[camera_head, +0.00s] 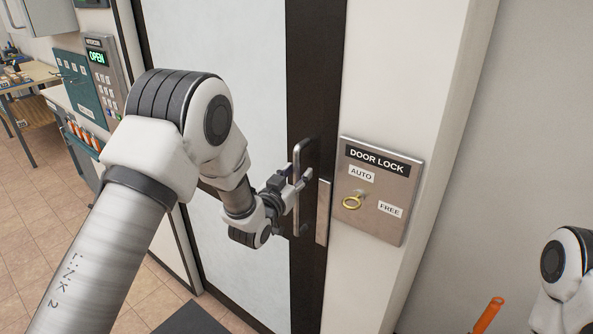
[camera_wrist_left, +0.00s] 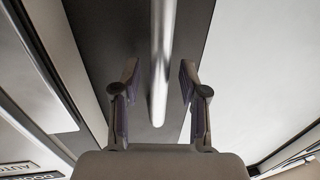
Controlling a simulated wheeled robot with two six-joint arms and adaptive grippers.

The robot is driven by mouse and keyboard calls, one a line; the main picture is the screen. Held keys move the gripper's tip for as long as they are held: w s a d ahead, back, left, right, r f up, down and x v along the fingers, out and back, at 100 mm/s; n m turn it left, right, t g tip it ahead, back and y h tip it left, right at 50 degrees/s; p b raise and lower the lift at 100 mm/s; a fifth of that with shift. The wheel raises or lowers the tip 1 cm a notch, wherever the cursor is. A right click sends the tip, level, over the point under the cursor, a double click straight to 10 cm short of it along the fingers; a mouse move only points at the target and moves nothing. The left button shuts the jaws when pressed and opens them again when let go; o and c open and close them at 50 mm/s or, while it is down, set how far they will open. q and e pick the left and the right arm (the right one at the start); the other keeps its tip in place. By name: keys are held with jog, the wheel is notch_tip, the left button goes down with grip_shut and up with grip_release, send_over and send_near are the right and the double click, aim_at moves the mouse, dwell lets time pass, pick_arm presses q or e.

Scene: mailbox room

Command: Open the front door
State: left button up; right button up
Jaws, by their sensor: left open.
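The front door (camera_head: 255,60) has a pale panel and a dark frame, and it looks shut. A vertical metal bar handle (camera_head: 298,160) is on its dark right-hand stile. In the left wrist view the handle (camera_wrist_left: 162,60) stands between the two open fingers (camera_wrist_left: 158,85), with a gap on each side. My right gripper is not in view.
An intercom panel (camera_head: 103,80) showing OPEN hangs on the wall left of the door. A wooden table (camera_head: 35,75) stands at the far left. A dark mat (camera_head: 190,320) lies on the tiled floor.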

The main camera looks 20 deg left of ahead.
pick_arm(q)
jog(key=shift+s+a, duration=0.1)
grip_shut()
